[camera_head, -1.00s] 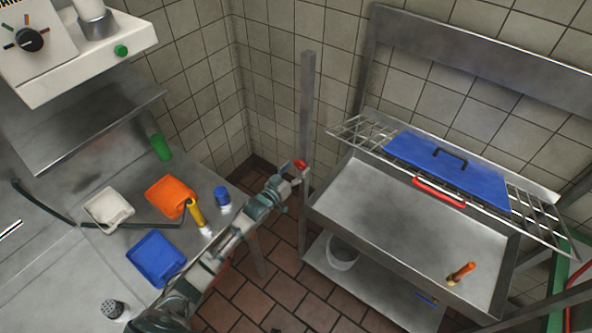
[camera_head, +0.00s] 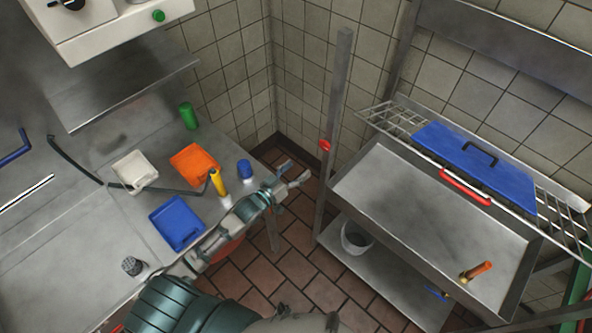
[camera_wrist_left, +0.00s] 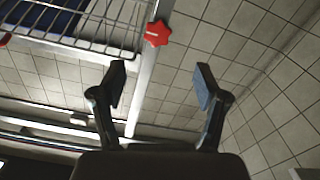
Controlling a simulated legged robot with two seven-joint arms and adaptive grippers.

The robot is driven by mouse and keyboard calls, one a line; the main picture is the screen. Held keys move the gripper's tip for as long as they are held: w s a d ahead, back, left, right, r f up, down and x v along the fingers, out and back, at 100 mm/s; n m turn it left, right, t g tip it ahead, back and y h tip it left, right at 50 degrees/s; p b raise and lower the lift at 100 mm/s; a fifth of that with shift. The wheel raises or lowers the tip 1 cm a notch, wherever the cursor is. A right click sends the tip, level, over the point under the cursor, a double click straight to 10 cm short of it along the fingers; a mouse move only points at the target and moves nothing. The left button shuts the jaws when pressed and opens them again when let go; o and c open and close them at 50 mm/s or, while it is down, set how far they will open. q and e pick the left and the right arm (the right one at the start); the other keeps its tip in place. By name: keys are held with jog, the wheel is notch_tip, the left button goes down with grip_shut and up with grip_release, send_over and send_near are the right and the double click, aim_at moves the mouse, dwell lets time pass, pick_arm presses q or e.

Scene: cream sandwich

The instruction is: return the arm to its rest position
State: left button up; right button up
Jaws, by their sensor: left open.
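My left arm reaches in from the bottom of the head view. My left gripper (camera_head: 291,174) is open and empty, over the tiled floor between the counter and the steel sink table. In the left wrist view my left gripper (camera_wrist_left: 160,85) shows its two fingers wide apart with nothing between them. Beyond them are a metal post, a red star-shaped knob (camera_wrist_left: 158,33) and wall tiles. My right gripper is in neither view.
The counter at left holds a white tray (camera_head: 134,172), an orange tray (camera_head: 194,164), a blue tray (camera_head: 177,223), a yellow bottle (camera_head: 217,182) and a blue-capped jar (camera_head: 245,170). A steel post (camera_head: 334,130) stands right of the gripper. A rack holds a blue lid (camera_head: 470,170).

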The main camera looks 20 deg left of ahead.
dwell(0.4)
pick_arm(q)
jog(key=s+a+f+g+y, duration=0.2)
jog(key=s+f, duration=0.2)
jog(key=f, duration=0.8)
jog(key=s+a+f+n+g+y, duration=0.15)
jog(key=s+f, duration=0.25)
jog(key=f, duration=0.7)
jog(key=s+a+f+m+g+y, duration=0.1)
jog(key=s+a+f+g+y, duration=0.2)
jog(key=f, duration=0.9)
jog(key=s+d+f+g, duration=0.2)
jog(key=s+f+g, duration=0.3)
jog(key=s+f, duration=1.05)
jog(key=s+d+f+m+g, duration=0.1)
jog(key=s+d+f+g, duration=0.1)
jog(key=s, duration=1)
jog(key=s+d+f+g, duration=0.2)
jog(key=s+f, duration=0.2)
jog(key=s, duration=0.7)
jog(key=shift+s+f+m, duration=0.15)
jog(key=shift+s+m, duration=0.2)
jog(key=shift+h, duration=0.25)
